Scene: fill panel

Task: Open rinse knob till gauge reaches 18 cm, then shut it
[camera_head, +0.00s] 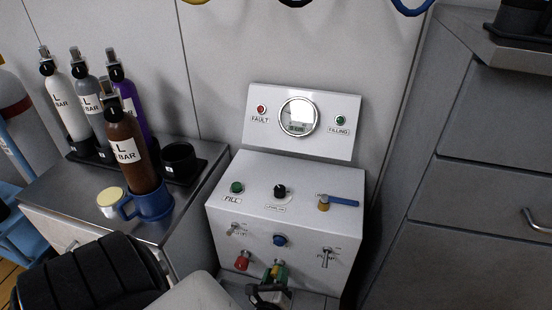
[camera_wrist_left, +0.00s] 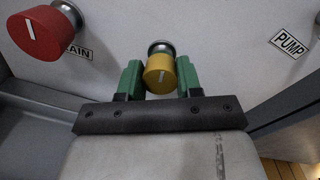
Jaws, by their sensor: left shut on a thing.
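A yellow knob (camera_wrist_left: 158,76) with a white mark, roughly upright, sits on a metal stem on the panel's front. Its label is hidden, so I cannot read whether it says rinse. My left gripper (camera_wrist_left: 159,84) is shut on this knob, with a green finger on each side. In the head view the left gripper (camera_head: 275,270) is low at the front of the white panel box (camera_head: 225,210). The round gauge (camera_head: 298,117) is on the upright back panel; its reading is too small to make out. My right gripper is not in view.
A red knob (camera_wrist_left: 43,33) with a partly hidden label ending in "AIN" is left of the gripper. A blue knob (camera_head: 280,240) sits above it, and a pump switch (camera_head: 326,258) to the right. Bottles and a blue mug (camera_head: 150,205) stand on the left counter.

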